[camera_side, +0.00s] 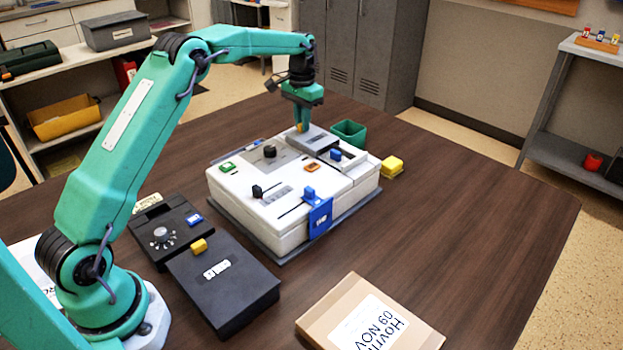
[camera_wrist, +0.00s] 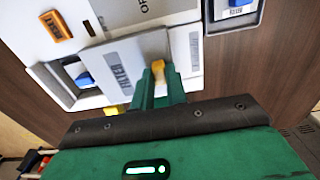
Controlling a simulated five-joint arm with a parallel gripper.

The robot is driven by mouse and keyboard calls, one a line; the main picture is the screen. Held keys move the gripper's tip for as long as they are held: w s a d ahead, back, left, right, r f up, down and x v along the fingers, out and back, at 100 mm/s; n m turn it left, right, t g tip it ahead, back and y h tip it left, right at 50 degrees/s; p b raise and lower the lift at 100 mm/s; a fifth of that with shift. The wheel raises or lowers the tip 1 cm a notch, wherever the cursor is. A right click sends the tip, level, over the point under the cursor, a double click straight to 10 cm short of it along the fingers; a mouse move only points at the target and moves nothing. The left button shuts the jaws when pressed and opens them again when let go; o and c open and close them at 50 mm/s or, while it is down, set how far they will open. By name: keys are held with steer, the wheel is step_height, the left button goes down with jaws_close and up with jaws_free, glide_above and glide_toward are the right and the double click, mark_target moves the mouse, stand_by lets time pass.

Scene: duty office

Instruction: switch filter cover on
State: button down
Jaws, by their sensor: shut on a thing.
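The filter cover is a grey plate (camera_wrist: 121,66) marked FILTER, on the white panel box (camera_side: 265,205). It also shows in the side view (camera_side: 321,141), towards the box's far right edge. My gripper (camera_wrist: 157,76) is shut on a yellow-orange tab at the cover's edge; the tab also shows between the fingertips in the side view. A blue switch (camera_wrist: 84,80) sits in a recess beside the cover and is uncovered. It also shows in the side view (camera_side: 336,155). I cannot tell how far the cover is raised or slid.
An orange switch (camera_side: 312,167) and a black knob (camera_side: 269,151) are nearby on the box. A blue tag (camera_side: 320,217) hangs at its front. A green bin (camera_side: 349,129) and yellow block (camera_side: 392,165) stand beyond it.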

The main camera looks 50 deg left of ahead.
steer(key=shift+a, duration=1.75)
steer(key=c, duration=1.4)
jaws_free()
steer(key=shift+a, duration=0.1)
steer(key=shift+r, duration=0.1)
steer(key=shift+r, duration=0.15)
step_height(320, 180, up, 7)
steer(key=shift+r, duration=0.2)
